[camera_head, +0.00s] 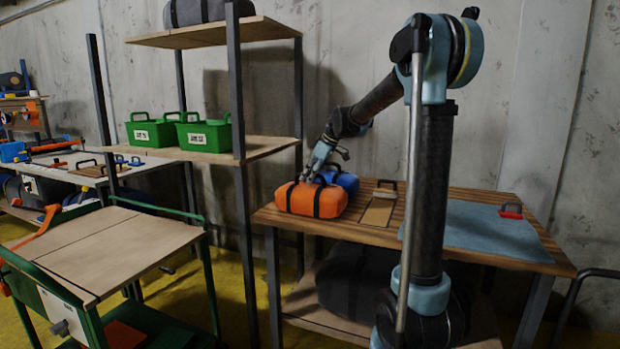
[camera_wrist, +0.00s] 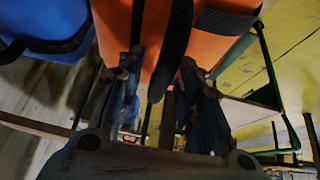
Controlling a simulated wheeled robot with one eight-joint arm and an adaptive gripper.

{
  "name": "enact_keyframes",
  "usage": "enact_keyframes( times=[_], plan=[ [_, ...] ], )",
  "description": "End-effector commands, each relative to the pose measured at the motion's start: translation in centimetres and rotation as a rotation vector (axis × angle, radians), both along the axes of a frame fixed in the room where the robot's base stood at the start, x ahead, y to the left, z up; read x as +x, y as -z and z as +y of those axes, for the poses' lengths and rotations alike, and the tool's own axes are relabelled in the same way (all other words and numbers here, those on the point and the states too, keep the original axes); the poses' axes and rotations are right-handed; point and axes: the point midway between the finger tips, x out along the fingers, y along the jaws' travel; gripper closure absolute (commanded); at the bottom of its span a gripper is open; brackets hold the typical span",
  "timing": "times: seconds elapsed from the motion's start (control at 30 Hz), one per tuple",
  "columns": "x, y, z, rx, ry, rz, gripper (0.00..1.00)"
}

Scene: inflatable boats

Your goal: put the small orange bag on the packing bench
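The small orange bag (camera_head: 311,200), with dark straps, lies on the left end of the slatted wooden bench (camera_head: 380,236) in the head view. My gripper (camera_head: 318,178) is low over its top. In the wrist view the orange bag (camera_wrist: 213,48) fills the upper middle, and a dark strap or handle (camera_wrist: 175,45) runs between the fingers of my gripper (camera_wrist: 160,85). The fingers stand apart, with orange showing between them and the strap. I cannot tell whether they touch the bag. Which surface is the packing bench is not marked.
A blue bag (camera_head: 340,180) lies close behind the orange one. A clipboard-like board (camera_head: 379,210) and a blue-grey mat (camera_head: 475,228) lie further right. A green-framed table (camera_head: 105,245) with a bare top stands left. A shelf post (camera_head: 241,190) rises between them.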

Motion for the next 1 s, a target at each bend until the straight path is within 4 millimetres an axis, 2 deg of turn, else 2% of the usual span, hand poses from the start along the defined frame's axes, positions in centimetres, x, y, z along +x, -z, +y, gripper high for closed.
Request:
enact_keyframes(
  times=[0.23,0.37,0.8,1.0],
  plan=[
    [0.0,-0.1,0.0,0.0,0.0,0.0,0.66],
    [-0.2,-1.0,-0.5,0.0,0.001,0.0,0.66],
    [-1.9,-7.9,-4.0,-0.001,0.002,0.0,0.66],
    [-2.4,-9.9,-5.1,0.0,0.001,0.0,0.66]
  ],
)
